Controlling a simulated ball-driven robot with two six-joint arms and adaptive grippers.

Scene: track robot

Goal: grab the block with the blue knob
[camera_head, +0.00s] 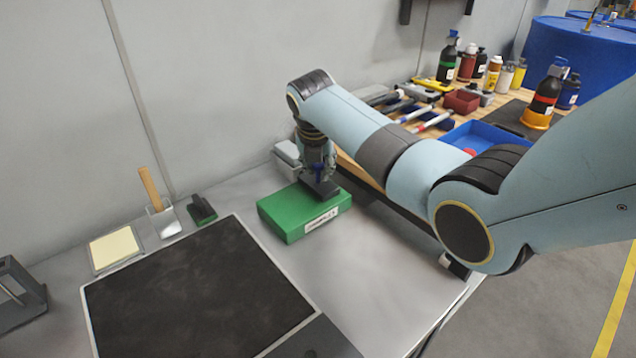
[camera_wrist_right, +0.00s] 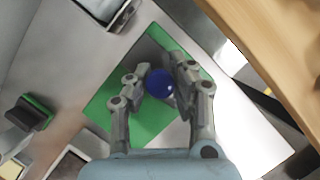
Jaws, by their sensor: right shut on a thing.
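The block is dark grey and sits at the green box; in the head view its dark base (camera_head: 322,188) shows under my right gripper (camera_head: 318,172). Its round blue knob (camera_wrist_right: 160,83) shows clearly in the right wrist view, between the two fingers of my right gripper (camera_wrist_right: 158,88). The fingers are shut on the knob from both sides. The green box (camera_head: 290,215) with a white label lies flat on the grey table beneath the block. I cannot tell whether the block touches the box top. My left gripper is not in view.
A black mat (camera_head: 195,295) covers the table's front left. A yellow note pad (camera_head: 114,249), a clear holder with a wooden stick (camera_head: 163,216) and a green-and-black block (camera_head: 202,210) stand behind it. A wooden shelf with bottles and a blue tray (camera_head: 488,137) is at the right.

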